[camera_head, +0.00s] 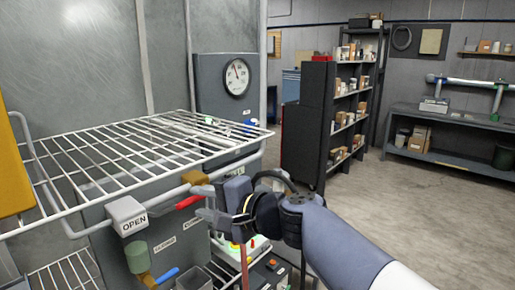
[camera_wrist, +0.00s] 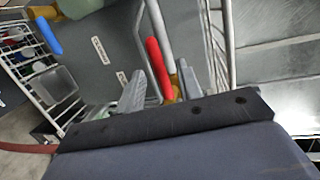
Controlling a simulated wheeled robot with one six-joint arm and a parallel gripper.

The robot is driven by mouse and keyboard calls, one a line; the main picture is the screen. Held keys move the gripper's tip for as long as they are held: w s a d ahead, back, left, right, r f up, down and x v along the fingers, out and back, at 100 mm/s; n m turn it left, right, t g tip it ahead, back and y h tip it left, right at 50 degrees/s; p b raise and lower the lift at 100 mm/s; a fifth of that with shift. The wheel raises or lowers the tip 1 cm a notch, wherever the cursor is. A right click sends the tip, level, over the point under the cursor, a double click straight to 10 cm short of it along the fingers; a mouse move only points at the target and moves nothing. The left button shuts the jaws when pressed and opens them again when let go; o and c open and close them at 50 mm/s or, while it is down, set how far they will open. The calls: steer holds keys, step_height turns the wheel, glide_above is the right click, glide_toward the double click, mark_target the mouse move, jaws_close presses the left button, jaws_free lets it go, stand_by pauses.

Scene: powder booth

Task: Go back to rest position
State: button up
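My gripper (camera_head: 203,201) is at the centre-left of the head view, below the wire rack, reaching left from my arm. In the wrist view its two grey fingers (camera_wrist: 162,88) stand apart. A red handle (camera_wrist: 157,60) shows between them, and a bit of yellow valve lies behind. I cannot tell whether a finger touches the handle. In the head view the red handle (camera_head: 189,202) is just left of the fingertips, on the pipe under the rack. Nothing is seen clamped in the gripper.
A wire rack (camera_head: 130,160) spans just above my gripper. A box marked OPEN (camera_head: 127,215) and a blue handle (camera_head: 167,275) are to its left. A gauge (camera_head: 237,78) is behind. The floor (camera_head: 400,215) to the right is clear, before dark shelves (camera_head: 307,125) and a workbench (camera_head: 450,145).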

mark_target(194, 201)
steer(key=v, duration=0.7)
steer(key=x, duration=1.1)
steer(key=shift+a+p, duration=0.2)
steer(key=shift+p, duration=0.2)
steer(key=shift+d+f+n+h, duration=0.2)
steer(key=shift+f+n+h, duration=0.35)
steer(key=shift+n, duration=0.55)
steer(key=shift+f, duration=0.1)
